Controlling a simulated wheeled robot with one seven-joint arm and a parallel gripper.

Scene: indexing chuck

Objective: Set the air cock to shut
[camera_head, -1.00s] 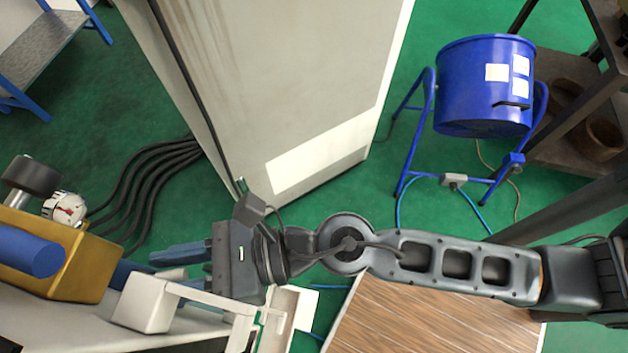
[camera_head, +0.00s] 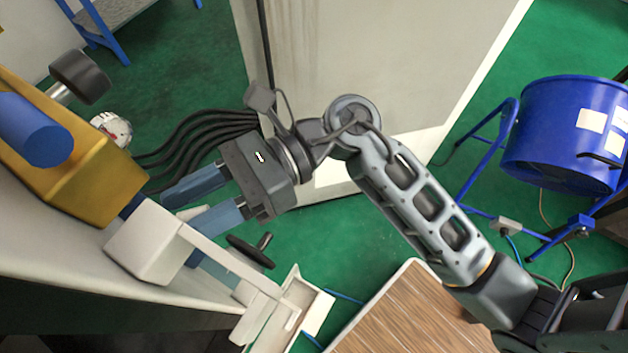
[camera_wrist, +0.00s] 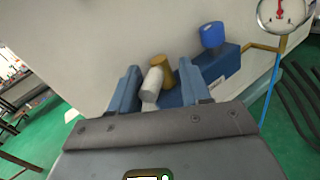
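In the wrist view, a brass-coloured round piece (camera_wrist: 162,73) and a pale grey rounded piece (camera_wrist: 152,86) sit beside a blue block (camera_wrist: 215,68) on the pale machine side. They look like the air cock and its handle, but its setting cannot be read. My gripper (camera_wrist: 159,72) is open, its two blue fingers on either side of these pieces. I cannot tell whether either finger touches them. In the head view my gripper (camera_head: 180,212) is beside the machine's edge, and I cannot make out the cock there.
A blue knob (camera_wrist: 211,36) and a pressure gauge (camera_wrist: 283,13) are close by in the wrist view. In the head view are a white block (camera_head: 150,245), a dark handwheel (camera_head: 251,251), black hoses (camera_head: 205,128) and a tall pale cabinet (camera_head: 350,60). Green floor lies between.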

